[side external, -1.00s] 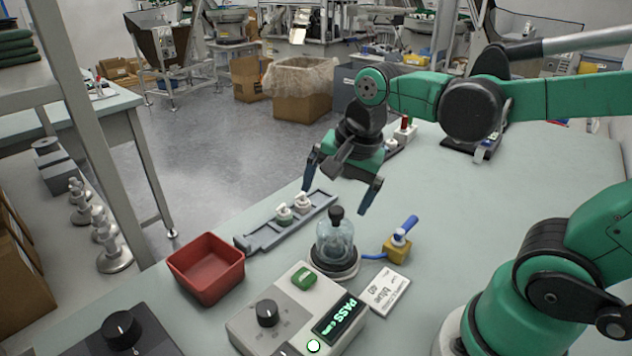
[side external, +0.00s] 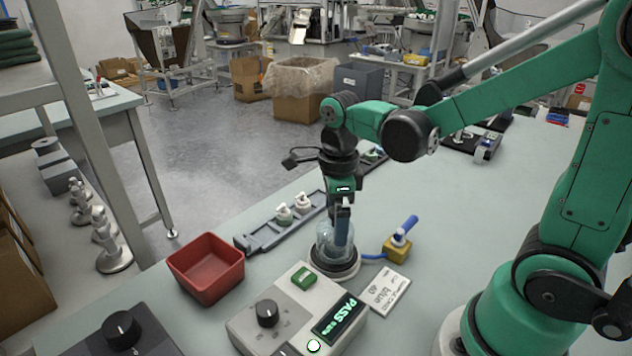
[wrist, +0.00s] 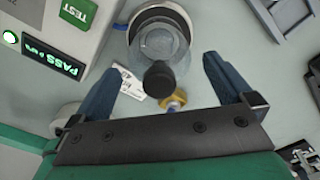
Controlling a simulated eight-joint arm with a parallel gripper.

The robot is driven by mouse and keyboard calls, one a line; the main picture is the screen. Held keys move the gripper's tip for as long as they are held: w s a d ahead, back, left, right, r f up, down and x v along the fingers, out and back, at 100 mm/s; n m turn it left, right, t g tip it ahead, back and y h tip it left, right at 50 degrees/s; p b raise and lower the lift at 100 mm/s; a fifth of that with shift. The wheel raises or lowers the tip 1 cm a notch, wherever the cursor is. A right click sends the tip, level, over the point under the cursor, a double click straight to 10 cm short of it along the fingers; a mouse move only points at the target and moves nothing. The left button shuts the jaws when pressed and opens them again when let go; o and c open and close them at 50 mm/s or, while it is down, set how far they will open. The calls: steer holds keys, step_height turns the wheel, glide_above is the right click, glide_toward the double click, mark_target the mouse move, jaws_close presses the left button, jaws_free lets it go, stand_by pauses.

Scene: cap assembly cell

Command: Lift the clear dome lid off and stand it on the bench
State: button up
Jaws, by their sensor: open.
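The clear dome lid (side external: 325,238) with a black knob stands on a round base (side external: 340,270) on the bench. In the wrist view the dome (wrist: 157,38) and its knob (wrist: 160,76) lie between my two blue fingers. My gripper (side external: 342,222) is open and points down at the top of the dome. In the side view it hides the knob and part of the dome. The wrist view shows my gripper (wrist: 162,64) with a gap on each side of the knob. The dome still sits upright on its base.
A tester with a PASS display (side external: 300,312) stands in front of the dome. A red bin (side external: 206,268) is to the left, a grey tray (side external: 262,240) with white parts behind. A yellow block with blue handle (side external: 398,248) and a card (side external: 383,292) are close right. Bench farther right is clear (side external: 470,200).

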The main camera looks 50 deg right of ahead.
steer(key=shift+f, duration=0.4)
steer(key=c, duration=1.2)
steer(key=shift+c, duration=0.2)
steer(key=shift+r, duration=0.1)
step_height(320, 180, up, 19)
steer(key=w+d+f, duration=0.1)
steer(key=d+f, duration=0.4)
steer(key=f, duration=0.3)
steer(key=w+d+f, duration=0.2)
steer(key=d+f, duration=0.2)
steer(key=f, duration=0.3)
steer(key=shift+d+f, duration=0.4)
